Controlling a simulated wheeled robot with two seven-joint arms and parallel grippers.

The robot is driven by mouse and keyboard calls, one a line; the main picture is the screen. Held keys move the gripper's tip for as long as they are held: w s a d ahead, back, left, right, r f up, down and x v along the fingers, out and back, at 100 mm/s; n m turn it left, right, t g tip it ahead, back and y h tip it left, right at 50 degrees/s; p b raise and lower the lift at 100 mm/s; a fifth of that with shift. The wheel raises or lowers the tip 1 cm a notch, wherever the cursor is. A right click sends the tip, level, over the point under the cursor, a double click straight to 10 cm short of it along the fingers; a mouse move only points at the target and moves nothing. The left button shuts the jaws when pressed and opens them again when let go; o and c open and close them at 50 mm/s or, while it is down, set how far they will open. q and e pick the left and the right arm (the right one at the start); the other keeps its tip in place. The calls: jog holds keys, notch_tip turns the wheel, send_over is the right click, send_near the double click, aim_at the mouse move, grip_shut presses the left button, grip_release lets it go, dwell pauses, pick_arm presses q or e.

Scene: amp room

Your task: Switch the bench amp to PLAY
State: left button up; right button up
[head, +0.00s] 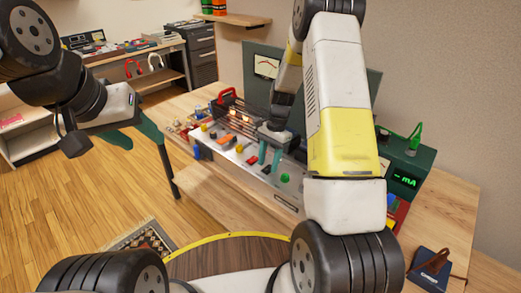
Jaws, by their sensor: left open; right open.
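The bench amp (238,161) stands on the wooden bench, with a pale sloping panel carrying several coloured knobs and levers. Glowing tubes (243,117) show behind the panel. My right gripper (269,160) points down over the panel's right half, its teal fingers apart, with nothing visible between them. A green knob (285,178) lies just right of the fingers, and a red control (252,160) just left. Whether the fingers touch the panel cannot be told. My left gripper (138,134) is open and empty, left of the bench over the floor. The PLAY marking cannot be read.
A green meter box (404,172) reading "- mA" stands right of my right arm. A dark blue book (429,266) lies at the bench's right front. A panel with a dial (266,67) stands behind the amp.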

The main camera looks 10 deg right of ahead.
jog(key=v, duration=0.7)
jog(key=shift+r, duration=0.15)
jog(key=s+a+r+n+t, duration=0.1)
jog(key=s+r+n+t, duration=0.15)
jog(key=s+r, duration=0.45)
jog(key=s+a+r+n+t, duration=0.1)
jog(key=s+r+n, duration=0.2)
jog(key=r, duration=0.8)
jog(key=s+r+n+t, duration=0.2)
jog(key=s, duration=0.5)
jog(key=s+r+n+t, duration=0.2)
jog(key=s+r+n, duration=0.1)
jog(key=s, duration=0.4)
jog(key=shift+s+a, duration=0.35)
jog(key=shift+a, duration=0.1)
jog(key=shift+r+n+t, duration=0.1)
jog(key=shift+n+t, duration=0.15)
